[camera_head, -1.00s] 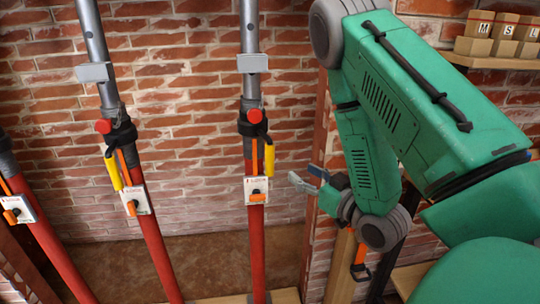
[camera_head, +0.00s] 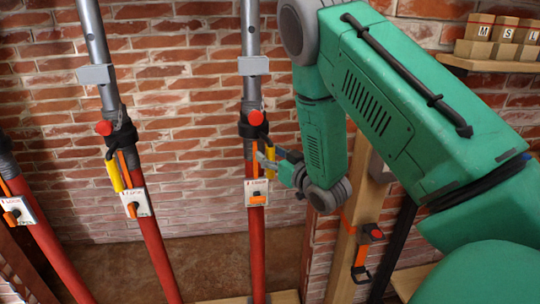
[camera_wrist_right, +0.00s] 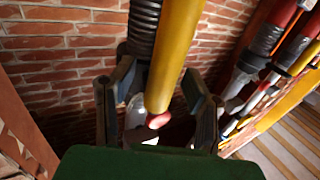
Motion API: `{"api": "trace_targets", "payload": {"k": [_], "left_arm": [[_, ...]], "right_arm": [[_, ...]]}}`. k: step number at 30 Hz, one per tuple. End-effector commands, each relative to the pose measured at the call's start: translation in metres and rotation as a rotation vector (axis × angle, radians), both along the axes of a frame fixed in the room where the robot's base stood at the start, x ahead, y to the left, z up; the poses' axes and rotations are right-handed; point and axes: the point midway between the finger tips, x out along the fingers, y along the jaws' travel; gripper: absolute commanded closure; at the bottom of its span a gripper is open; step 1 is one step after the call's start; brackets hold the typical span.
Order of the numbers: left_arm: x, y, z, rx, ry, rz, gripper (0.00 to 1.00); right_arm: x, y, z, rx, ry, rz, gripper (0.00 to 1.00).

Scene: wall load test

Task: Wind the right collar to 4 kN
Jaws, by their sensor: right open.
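The right prop (camera_head: 256,245) is a red tube with a grey upper tube. Its dark collar (camera_head: 250,128) carries a red knob (camera_head: 255,117) and a yellow handle (camera_head: 270,156), partly hidden by my gripper. A white lock plate (camera_head: 257,193) with an orange lever sits just below. My right gripper (camera_head: 270,165) is open at the handle, coming from the right. In the right wrist view the yellow handle (camera_wrist_right: 178,50) with its red end lies between the spread fingers (camera_wrist_right: 158,105); I cannot tell whether they touch it. I cannot read any load value. My left gripper is not in view.
Another similar prop (camera_head: 155,240) stands left, and a further one (camera_head: 60,250) at the left edge. A brick wall (camera_head: 190,100) is behind. A wooden post (camera_head: 346,240) stands right of the prop. A shelf (camera_head: 490,65) with boxes marked M, S, L is at upper right.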

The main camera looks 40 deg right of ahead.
Motion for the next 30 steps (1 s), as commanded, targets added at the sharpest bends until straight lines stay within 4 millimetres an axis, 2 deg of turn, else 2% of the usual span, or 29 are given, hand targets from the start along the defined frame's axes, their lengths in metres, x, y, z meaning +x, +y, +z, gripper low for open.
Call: {"api": "trace_targets", "payload": {"k": [4,5,6,8,9,14,21,27,28,30], "left_arm": [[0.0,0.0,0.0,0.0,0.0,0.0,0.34],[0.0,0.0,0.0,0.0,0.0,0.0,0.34],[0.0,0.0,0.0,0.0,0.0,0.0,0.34],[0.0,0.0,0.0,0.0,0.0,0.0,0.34],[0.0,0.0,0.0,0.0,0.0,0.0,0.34],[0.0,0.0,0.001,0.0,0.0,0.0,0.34],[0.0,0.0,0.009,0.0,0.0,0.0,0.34],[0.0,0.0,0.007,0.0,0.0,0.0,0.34],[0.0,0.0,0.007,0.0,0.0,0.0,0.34],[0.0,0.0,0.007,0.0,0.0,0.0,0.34]], "right_arm": [[0.0,0.0,0.0,0.0,0.0,0.0,0.58],[0.0,0.0,0.0,0.0,0.0,0.0,0.62],[0.0,0.0,0.0,0.001,0.0,0.001,0.76],[0.0,0.0,0.0,0.001,0.0,0.001,0.97],[0.0,0.0,0.0,0.001,0.0,0.001,1.0],[-0.001,-0.002,0.0,0.001,0.0,0.0,1.0],[-0.005,-0.018,0.001,0.001,-0.001,-0.003,1.0],[-0.005,-0.018,0.0,0.0,-0.001,-0.005,1.0],[-0.005,-0.018,0.0,0.0,-0.001,-0.005,0.79],[-0.005,-0.018,0.0,0.0,-0.001,-0.004,0.58]]}}
